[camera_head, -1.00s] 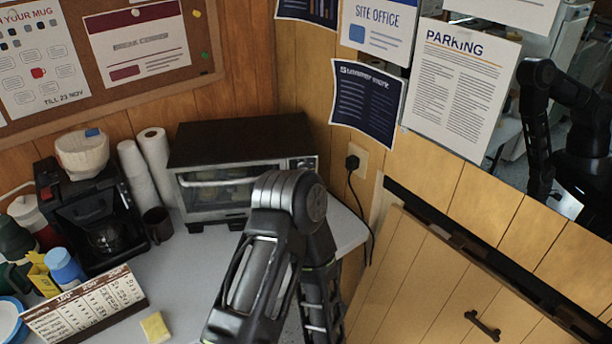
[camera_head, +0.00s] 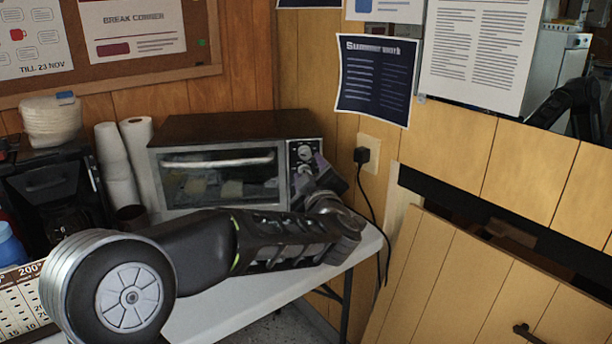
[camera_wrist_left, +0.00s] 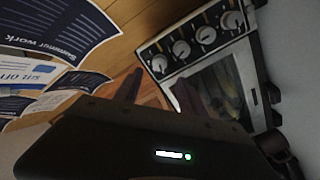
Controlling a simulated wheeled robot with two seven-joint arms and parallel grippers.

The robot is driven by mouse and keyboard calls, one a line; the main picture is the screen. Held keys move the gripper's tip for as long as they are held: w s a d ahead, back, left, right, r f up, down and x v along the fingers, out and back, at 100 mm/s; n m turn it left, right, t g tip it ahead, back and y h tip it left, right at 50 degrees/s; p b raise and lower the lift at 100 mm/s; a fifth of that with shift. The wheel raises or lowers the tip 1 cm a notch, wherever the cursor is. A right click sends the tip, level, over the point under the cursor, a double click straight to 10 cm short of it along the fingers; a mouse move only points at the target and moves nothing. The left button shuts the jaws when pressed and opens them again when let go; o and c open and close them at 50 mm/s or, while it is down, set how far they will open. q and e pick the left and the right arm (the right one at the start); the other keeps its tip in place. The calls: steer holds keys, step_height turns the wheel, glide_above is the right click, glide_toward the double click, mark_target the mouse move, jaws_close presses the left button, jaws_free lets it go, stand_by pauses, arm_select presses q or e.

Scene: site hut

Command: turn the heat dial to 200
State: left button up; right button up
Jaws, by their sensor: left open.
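The toaster oven (camera_head: 225,130) stands on the white counter against the wood wall. Its control panel (camera_head: 305,146) is on the right of its front, with round dials; an upper dial (camera_head: 304,153) shows there. Lower dials are partly hidden by my left gripper (camera_head: 328,180). In the left wrist view, several silver dials (camera_wrist_left: 206,35) run in a row along the panel. I cannot read their marks or tell which is the heat dial. My left gripper (camera_wrist_left: 157,90) is open and empty, its fingers apart, in front of the panel's lower end. My right gripper is not in view.
A black coffee maker (camera_head: 45,185) and paper rolls (camera_head: 115,165) stand left of the oven. A card marked 200° (camera_head: 20,310) is at the lower left. A plug and cord (camera_head: 362,156) hang on the wall to the right. Papers (camera_head: 375,80) cover the wall above.

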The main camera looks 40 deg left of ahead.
mark_target(305, 155)
arm_select(q)
steer(key=shift+w, duration=0.1)
steer(key=x, duration=0.7)
steer(key=shift+w+a, duration=0.2)
steer(key=shift+w, duration=0.05)
jaws_close()
stand_by(0.5)
